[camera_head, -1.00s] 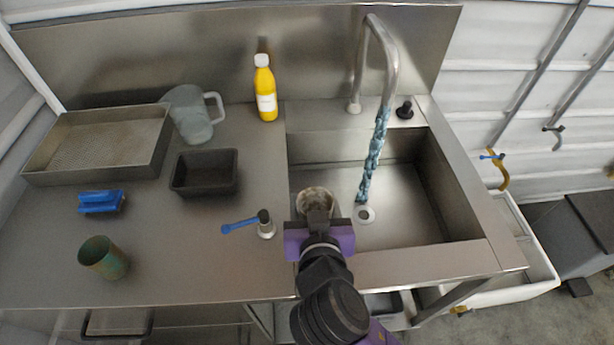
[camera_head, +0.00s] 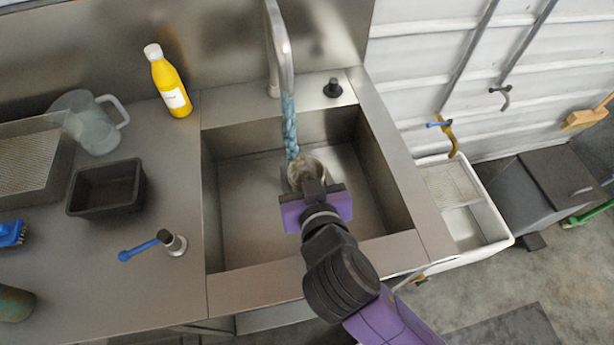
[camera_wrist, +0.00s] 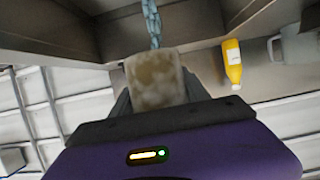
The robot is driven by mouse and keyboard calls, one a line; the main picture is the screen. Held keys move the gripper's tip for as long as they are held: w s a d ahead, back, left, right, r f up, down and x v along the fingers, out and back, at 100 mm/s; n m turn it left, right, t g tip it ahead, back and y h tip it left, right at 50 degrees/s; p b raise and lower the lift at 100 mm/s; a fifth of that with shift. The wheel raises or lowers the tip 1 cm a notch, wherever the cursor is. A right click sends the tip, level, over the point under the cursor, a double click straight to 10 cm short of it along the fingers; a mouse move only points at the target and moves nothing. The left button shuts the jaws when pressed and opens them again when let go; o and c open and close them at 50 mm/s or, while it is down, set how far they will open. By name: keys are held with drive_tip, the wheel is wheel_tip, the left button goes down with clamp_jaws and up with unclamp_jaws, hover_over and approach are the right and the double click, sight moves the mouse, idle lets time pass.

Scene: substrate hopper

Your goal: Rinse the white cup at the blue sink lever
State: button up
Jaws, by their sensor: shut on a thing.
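The white cup (camera_head: 304,170), stained brown, is in my gripper (camera_head: 313,190) over the sink basin (camera_head: 240,190). In the wrist view the cup (camera_wrist: 155,80) sits between the two fingers, with brown patches on its side. A stream of water (camera_head: 290,125) falls from the tall faucet (camera_head: 282,60) and meets the cup's rim area; I cannot tell how much goes inside. The blue sink lever (camera_head: 140,250) sits on the counter left of the basin, on a metal post. My gripper is shut on the cup.
Left on the counter are a yellow bottle (camera_head: 172,85), a clear jug (camera_head: 95,125), a dark tray (camera_head: 105,190), a metal tray (camera_head: 60,165), a blue brush (camera_head: 10,233) and a green cup (camera_head: 14,304). A black knob (camera_head: 333,88) stands behind the basin. A white tub (camera_head: 490,225) is at right.

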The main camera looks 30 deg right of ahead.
drive_tip(key=w+r+b+x, duration=0.1)
drive_tip(key=r+x, duration=0.1)
drive_tip(key=x, duration=0.9)
drive_tip(key=shift+w, duration=0.35)
drive_tip(key=shift+d, duration=0.15)
idle(0.6)
drive_tip(key=shift+s+d, duration=0.2)
drive_tip(key=shift+d, duration=0.25)
drive_tip(key=shift+a+f, duration=0.1)
drive_tip(key=shift+w+a, duration=0.2)
drive_tip(key=shift+a, duration=0.25)
drive_tip(key=shift+s, duration=0.1)
drive_tip(key=shift+s+a, duration=0.4)
drive_tip(key=shift+s, duration=0.85)
drive_tip(key=shift+s+a, duration=0.4)
drive_tip(key=shift+s, duration=0.85)
drive_tip(key=shift+s+a, duration=0.4)
drive_tip(key=shift+s, duration=0.85)
